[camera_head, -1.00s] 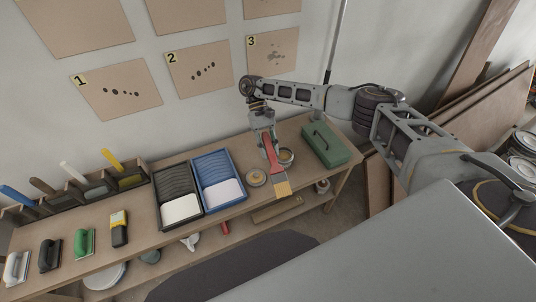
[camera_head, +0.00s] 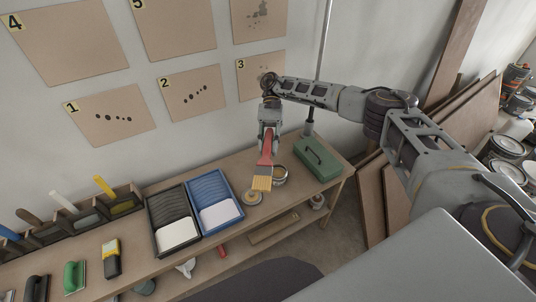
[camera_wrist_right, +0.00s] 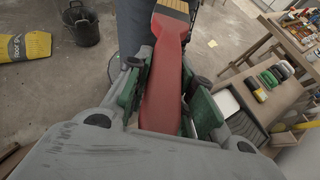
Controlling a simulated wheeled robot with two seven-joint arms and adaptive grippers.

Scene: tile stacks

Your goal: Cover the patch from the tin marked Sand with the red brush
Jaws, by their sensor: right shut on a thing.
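The red brush (camera_head: 267,153) is held in my right gripper (camera_head: 269,138), bristles down, above the bench. Its tan bristles (camera_head: 262,183) appear just left of an open tin (camera_head: 281,176), which is partly hidden by the brush. I cannot read a mark on the tin. In the right wrist view the red handle (camera_wrist_right: 164,95) lies between the gripper's fingers. Boards on the wall carry dark spots: board 1 (camera_head: 112,130), board 2 (camera_head: 210,105) and board 3 (camera_head: 247,88). Which spot group is the patch, I cannot tell. My left gripper is out of view.
A round lid-like piece (camera_head: 252,198) lies left of the tin. A green box (camera_head: 318,162) stands to the right. A black tray (camera_head: 157,214) and a blue tray (camera_head: 229,190) lie left. Tools fill the bench's left end. Brown panels (camera_head: 397,203) lean at right.

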